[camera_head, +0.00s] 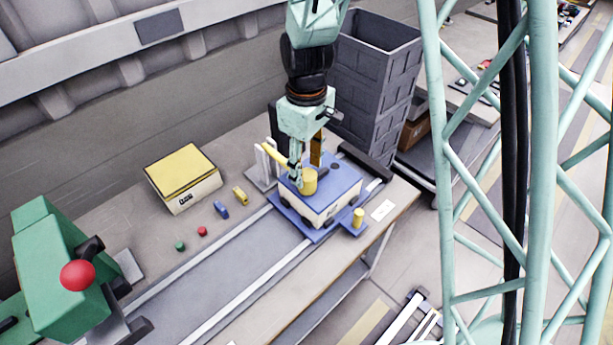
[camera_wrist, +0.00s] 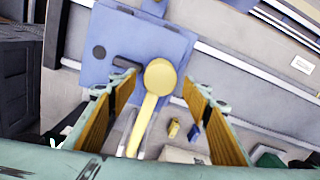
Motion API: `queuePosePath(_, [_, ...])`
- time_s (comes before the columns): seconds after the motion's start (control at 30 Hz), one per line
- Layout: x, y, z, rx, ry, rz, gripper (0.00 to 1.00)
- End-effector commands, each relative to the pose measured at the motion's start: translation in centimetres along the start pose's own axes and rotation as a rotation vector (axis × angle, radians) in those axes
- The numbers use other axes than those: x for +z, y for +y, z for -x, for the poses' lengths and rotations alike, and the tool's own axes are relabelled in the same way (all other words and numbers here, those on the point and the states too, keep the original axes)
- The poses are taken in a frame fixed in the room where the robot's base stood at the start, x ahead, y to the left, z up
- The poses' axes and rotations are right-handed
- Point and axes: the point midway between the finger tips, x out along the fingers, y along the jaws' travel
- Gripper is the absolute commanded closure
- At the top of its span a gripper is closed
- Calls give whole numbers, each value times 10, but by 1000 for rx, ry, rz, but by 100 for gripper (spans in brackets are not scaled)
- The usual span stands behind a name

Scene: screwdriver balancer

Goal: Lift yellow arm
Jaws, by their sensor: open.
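The yellow arm (camera_head: 272,154) runs from a pale upright bracket toward the blue-topped box. A yellow cylinder (camera_head: 309,182) shows at its box end, over the blue top. In the wrist view the yellow arm (camera_wrist: 143,122) is a slim bar ending in a round yellow head (camera_wrist: 160,77). My gripper (camera_head: 305,174) is pointed down over the box beside the cylinder. In the wrist view my gripper (camera_wrist: 160,88) is open, with an orange-padded finger on each side of the bar and visible gaps to both. My fingers partly hide the yellow arm in the head view.
The blue-topped box (camera_head: 345,185) sits on a blue plate on the railed table, with a small yellow cylinder (camera_head: 358,217) at its corner. A yellow-lidded box (camera_head: 183,177), small blue and yellow parts, and red and green buttons are left. A dark grey cabinet (camera_head: 370,90) stands behind.

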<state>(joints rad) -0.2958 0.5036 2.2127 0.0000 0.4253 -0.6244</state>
Motion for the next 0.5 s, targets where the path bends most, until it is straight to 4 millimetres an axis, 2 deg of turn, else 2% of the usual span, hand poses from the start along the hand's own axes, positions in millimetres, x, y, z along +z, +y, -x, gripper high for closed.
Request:
queuePosePath(0.2, [1,0,-21,-1,-2,0,55])
queuePosePath(0.5, [0,0,-34,0,0,0,55])
